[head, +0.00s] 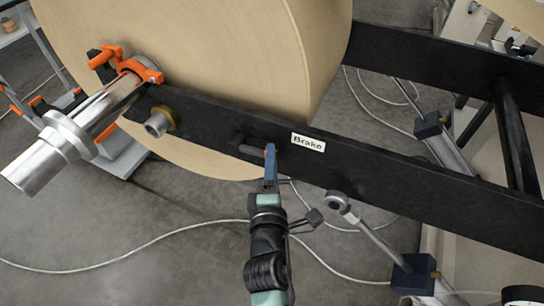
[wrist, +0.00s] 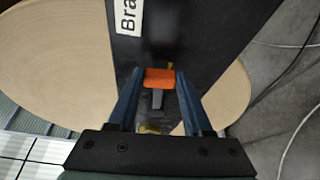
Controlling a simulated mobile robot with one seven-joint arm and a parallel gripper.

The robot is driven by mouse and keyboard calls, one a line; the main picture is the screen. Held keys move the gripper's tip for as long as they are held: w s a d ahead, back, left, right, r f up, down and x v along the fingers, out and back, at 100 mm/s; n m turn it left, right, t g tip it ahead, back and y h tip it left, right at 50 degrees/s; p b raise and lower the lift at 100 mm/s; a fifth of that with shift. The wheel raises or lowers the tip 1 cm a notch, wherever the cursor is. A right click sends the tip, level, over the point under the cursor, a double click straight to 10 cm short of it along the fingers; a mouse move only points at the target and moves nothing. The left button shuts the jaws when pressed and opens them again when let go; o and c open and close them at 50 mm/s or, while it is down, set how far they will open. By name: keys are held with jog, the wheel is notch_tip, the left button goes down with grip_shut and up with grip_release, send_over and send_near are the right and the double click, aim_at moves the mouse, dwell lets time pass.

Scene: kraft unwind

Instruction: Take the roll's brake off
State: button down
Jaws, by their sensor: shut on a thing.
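The kraft roll (head: 200,60) hangs beside a black arm (head: 400,185) that carries a white "Brake" label (head: 308,142). Left of the label, a dark brake lever (head: 250,150) sits on the arm's face, its end largely hidden by my gripper (head: 270,155). In the wrist view the lever's orange grip (wrist: 158,78) lies between the blue fingers of my gripper (wrist: 160,86), which are shut on it. The label also shows in part there (wrist: 127,15). The lever's pivot is hard to make out.
A steel shaft (head: 85,125) with an orange clamp (head: 140,70) sticks out at left. A brass-collared stub (head: 160,122) projects from the black arm. A cylinder rod (head: 370,235) stands right of my gripper. Cables (head: 130,255) cross the grey floor.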

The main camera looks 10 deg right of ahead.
jog(key=r+n+p, duration=0.1)
jog(key=p, duration=0.1)
jog(key=r+p, duration=0.1)
jog(key=p, duration=0.1)
jog(key=r+n+g+p, duration=0.1)
jog(key=p, duration=0.2)
jog(key=shift+w+a+r+n, duration=0.15)
jog(key=shift+a+r+n, duration=0.15)
jog(key=shift+r, duration=0.05)
jog(key=r+n+p, duration=0.1)
jog(key=p, duration=0.2)
jog(key=a+r+n+g+p, duration=0.1)
jog(key=p, duration=0.2)
jog(key=shift+w+a+r+n+g+h, duration=0.2)
jog(key=shift+w+r+n+g+h, duration=0.1)
jog(key=shift+w+n+h, duration=0.1)
jog(key=w+a+r+n+g+h+p, duration=0.1)
jog(key=n+p, duration=0.1)
jog(key=p, duration=0.2)
jog(key=shift+w+a+r, duration=0.1)
jog(key=shift+a+r, duration=0.25)
jog(key=shift+a, duration=0.05)
jog(key=shift+w+a+r+n+g+h+p, duration=0.15)
jog(key=shift+w+a+n+g+h+p, duration=0.1)
jog(key=shift+a+n+p, duration=0.35)
jog(key=shift+w+a+r+n+g+h+p, duration=0.15)
jog(key=shift+w+a+n+g+h+p, duration=0.15)
jog(key=shift+n+p, duration=0.35)
jog(key=shift+a, duration=0.1)
